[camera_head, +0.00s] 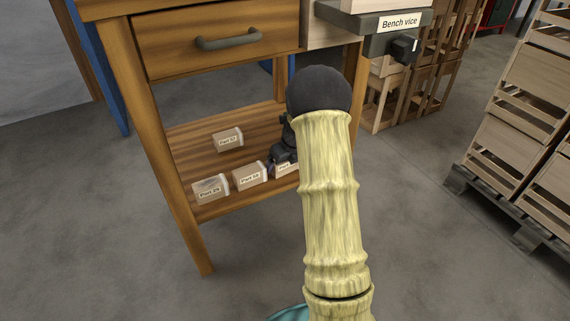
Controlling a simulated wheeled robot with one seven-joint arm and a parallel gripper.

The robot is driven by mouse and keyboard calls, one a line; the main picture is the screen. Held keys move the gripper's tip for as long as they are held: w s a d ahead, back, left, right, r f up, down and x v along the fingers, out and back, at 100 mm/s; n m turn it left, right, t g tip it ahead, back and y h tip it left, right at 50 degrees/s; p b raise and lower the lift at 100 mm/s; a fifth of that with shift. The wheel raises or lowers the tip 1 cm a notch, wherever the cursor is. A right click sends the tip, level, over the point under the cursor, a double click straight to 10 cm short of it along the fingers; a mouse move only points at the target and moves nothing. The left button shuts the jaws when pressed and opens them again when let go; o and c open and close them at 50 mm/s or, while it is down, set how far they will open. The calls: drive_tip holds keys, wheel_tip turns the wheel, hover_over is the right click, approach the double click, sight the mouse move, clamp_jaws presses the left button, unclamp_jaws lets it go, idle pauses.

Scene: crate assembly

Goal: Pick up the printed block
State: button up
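Several small brown blocks with printed labels sit on the lower shelf (185,146) of the wooden workbench. One block (228,139) stands farther back. A front row holds a left block (210,189), a middle block (249,176) and a right block (286,169). The labels seem to begin with "Part", but the numbers are too small to read surely. My gripper (284,156) is a dark shape at the right block, partly hidden by my yellow arm. It covers part of that block; I cannot tell whether they touch or whether its fingers are open.
The workbench has a drawer (218,40) above the shelf and a front leg (190,235) at left. A grey bench vice (375,38) sticks out at the upper right. Wooden crates (520,130) are stacked on a dark pallet at right. The floor in front is clear.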

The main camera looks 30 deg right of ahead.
drive_tip(key=shift+c, duration=1.4)
wheel_tip(320, 180, up, 10)
drive_tip(key=p, duration=0.7)
drive_tip(key=shift+p, duration=0.4)
drive_tip(key=shift+s, duration=0.1)
